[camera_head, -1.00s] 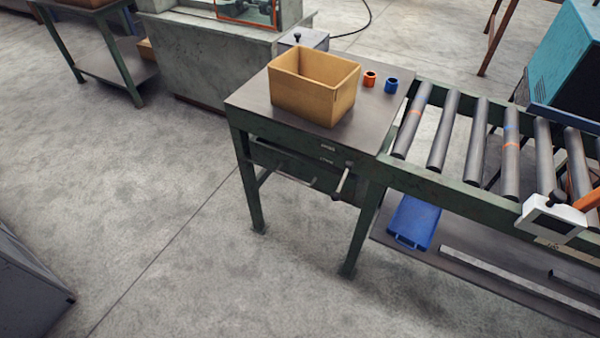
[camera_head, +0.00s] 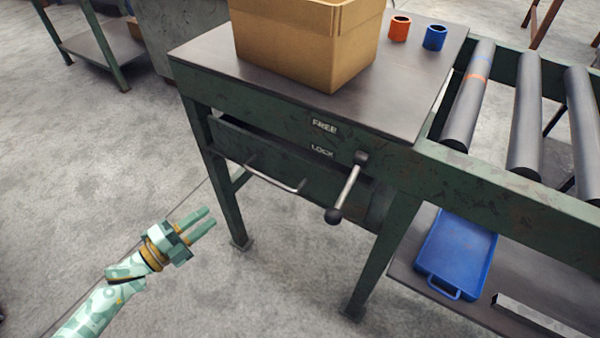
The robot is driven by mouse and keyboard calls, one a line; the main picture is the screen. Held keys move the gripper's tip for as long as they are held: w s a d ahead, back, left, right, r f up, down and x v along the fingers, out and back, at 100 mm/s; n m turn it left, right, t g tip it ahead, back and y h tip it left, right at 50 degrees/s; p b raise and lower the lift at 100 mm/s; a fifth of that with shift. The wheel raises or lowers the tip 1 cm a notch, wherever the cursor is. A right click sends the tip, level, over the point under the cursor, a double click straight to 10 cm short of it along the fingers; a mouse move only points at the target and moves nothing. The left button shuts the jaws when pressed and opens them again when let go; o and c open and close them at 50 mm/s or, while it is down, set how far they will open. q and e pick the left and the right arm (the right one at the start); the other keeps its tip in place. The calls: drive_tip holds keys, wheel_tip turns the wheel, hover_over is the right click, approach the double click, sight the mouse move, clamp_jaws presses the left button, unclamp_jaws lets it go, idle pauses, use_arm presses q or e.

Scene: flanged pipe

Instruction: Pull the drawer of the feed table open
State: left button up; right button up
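The feed table (camera_head: 400,90) is dark green with a grey top. Its drawer (camera_head: 225,136) sits under the top, its front near the table's front face, with a dark gap above it. A metal bar handle (camera_head: 275,178) runs across the drawer front. A lever (camera_head: 347,190) with dark knobs is at the right of the drawer, below the labels FREE (camera_head: 323,126) and LOCK (camera_head: 321,150); it slants down to the left. My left gripper (camera_head: 205,222) is open and empty, to the lower left of the handle and apart from it. My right gripper is out of view.
A cardboard box (camera_head: 305,45), an orange ring (camera_head: 399,29) and a blue ring (camera_head: 434,38) stand on the table. A roller conveyor (camera_head: 525,120) joins at the right. A blue tray (camera_head: 458,255) lies on the lower shelf. The floor before the table is clear.

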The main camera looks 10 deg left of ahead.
sight(268, 178)
use_arm(q)
wheel_tip(268, 178, up, 4)
drive_tip(key=s+d+m+h, duration=0.2)
drive_tip(key=d+m+h, duration=0.1)
drive_tip(key=m, duration=0.1)
drive_tip(key=shift+g, duration=0.4)
drive_tip(key=x, duration=0.5)
drive_tip(key=b+x, duration=0.1)
drive_tip(key=x, duration=0.4)
drive_tip(key=b+x, duration=0.1)
drive_tip(key=x, duration=0.5)
drive_tip(key=shift+w+a+f, duration=0.1)
drive_tip(key=shift+w+f, duration=0.15)
drive_tip(key=shift+w, duration=0.05)
clamp_jaws()
